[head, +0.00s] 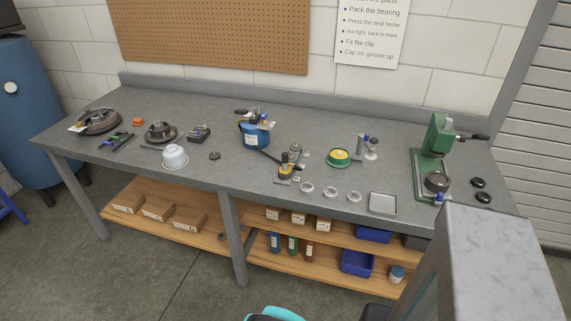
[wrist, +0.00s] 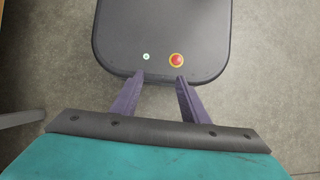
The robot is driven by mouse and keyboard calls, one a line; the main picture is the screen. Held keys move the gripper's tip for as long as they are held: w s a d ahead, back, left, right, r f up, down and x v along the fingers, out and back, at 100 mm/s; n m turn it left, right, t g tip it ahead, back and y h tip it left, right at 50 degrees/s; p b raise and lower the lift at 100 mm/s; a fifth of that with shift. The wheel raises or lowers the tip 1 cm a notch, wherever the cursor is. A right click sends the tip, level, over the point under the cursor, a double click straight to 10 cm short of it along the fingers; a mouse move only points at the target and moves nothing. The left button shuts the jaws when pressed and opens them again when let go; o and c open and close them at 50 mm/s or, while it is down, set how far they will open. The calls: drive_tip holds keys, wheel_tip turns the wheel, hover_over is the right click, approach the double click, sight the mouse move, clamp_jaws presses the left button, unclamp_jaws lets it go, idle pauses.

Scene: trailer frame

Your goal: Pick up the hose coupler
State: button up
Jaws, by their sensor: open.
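I cannot single out the hose coupler for certain in the head view. A blue pail-like unit (head: 255,135) stands mid-bench, with a dark hose (head: 270,157) running from it to the right. The hose leads towards a small yellow and black fitting (head: 285,171), too small to make out clearly. My gripper (wrist: 160,76) shows in the wrist view with its two purple fingers apart and nothing between them. It points down over my own dark base and the floor, away from the bench.
The grey bench (head: 220,178) also holds a white bowl (head: 175,157), several pale rings (head: 330,192), a square tray (head: 383,204) and a green press (head: 433,150). A tall grey block (head: 490,260) stands in the right foreground. Floor in front of the bench is open.

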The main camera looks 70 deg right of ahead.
drive_tip(key=w+d+r+m+t+p, duration=0.1)
drive_tip(key=w+d+r+m, duration=0.2)
drive_tip(key=w+d+r, duration=0.4)
drive_tip(key=w+d+r+m+t+p, duration=0.1)
drive_tip(key=w+d+r+m, duration=0.3)
drive_tip(key=d, duration=0.5)
drive_tip(key=w+d+r+m+t+p, duration=0.1)
drive_tip(key=w+d+r+m, duration=0.1)
drive_tip(key=w+d+r, duration=0.45)
drive_tip(key=s+d+r+m+h+p, duration=0.1)
drive_tip(key=d+r+m, duration=0.2)
drive_tip(key=d+r, duration=0.6)
drive_tip(key=s+d+r+m+h+p, duration=0.1)
drive_tip(key=d+r+m, duration=0.2)
drive_tip(key=d+r, duration=0.55)
drive_tip(key=m+h+p, duration=0.2)
drive_tip(key=m+p, duration=0.1)
drive_tip(key=m, duration=0.7)
approach(286, 153)
wheel_tip(286, 153, up, 4)
drive_tip(key=shift+w+a+f, duration=0.15)
drive_tip(key=shift+w+a, duration=0.2)
drive_tip(key=shift+w, duration=0.05)
drive_tip(key=shift+f, duration=0.2)
drive_tip(key=shift+p+x, duration=1.3)
drive_tip(key=shift+x, duration=2.85)
